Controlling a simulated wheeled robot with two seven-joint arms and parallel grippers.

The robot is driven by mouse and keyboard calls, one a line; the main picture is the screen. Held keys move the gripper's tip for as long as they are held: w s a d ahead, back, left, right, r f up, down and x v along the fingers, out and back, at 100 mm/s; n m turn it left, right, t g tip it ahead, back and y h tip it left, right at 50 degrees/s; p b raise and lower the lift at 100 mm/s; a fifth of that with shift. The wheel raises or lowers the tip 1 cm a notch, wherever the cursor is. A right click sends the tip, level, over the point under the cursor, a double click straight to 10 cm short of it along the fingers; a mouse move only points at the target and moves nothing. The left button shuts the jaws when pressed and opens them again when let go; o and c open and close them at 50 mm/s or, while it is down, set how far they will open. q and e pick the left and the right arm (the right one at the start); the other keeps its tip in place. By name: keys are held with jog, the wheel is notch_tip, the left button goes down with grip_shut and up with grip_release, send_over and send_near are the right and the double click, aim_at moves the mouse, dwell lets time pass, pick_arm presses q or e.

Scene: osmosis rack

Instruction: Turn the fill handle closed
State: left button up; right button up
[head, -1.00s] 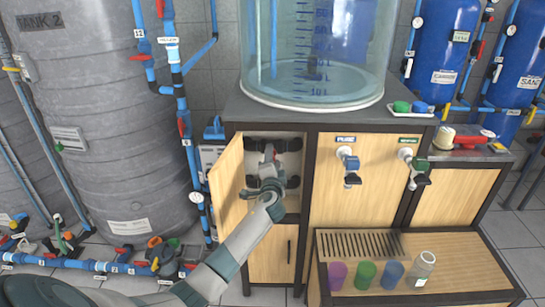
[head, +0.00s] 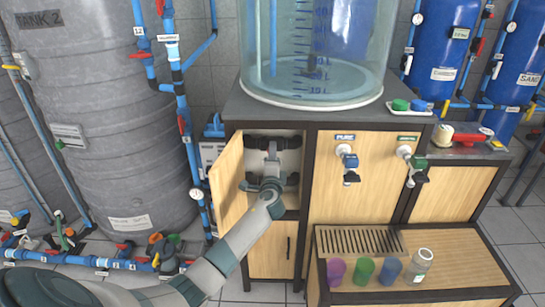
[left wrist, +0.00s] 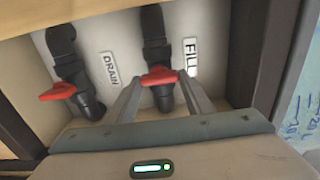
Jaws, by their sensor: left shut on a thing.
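The red fill handle (left wrist: 160,76) sits on a black pipe beside the white FILL label (left wrist: 191,57), inside the open cabinet. It lies roughly across its pipe in the left wrist view. My left gripper (left wrist: 162,84) is shut on this handle, with one finger at each end of it. In the head view, my left gripper (head: 272,155) reaches into the cabinet and hides the handle. My right gripper is in neither view.
A second red handle (left wrist: 58,92) is on the pipe left of the DRAIN label (left wrist: 110,69). The open wooden door (head: 228,190) stands left of my forearm.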

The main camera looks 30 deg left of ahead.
pick_arm(q)
jog(key=o, duration=1)
jog(key=shift+o, duration=0.2)
jog(key=shift+d, duration=0.1)
jog(key=b+v, duration=0.1)
jog(key=v, duration=1.6)
jog(key=shift+s+b, duration=0.2)
jog(key=shift+b, duration=0.1)
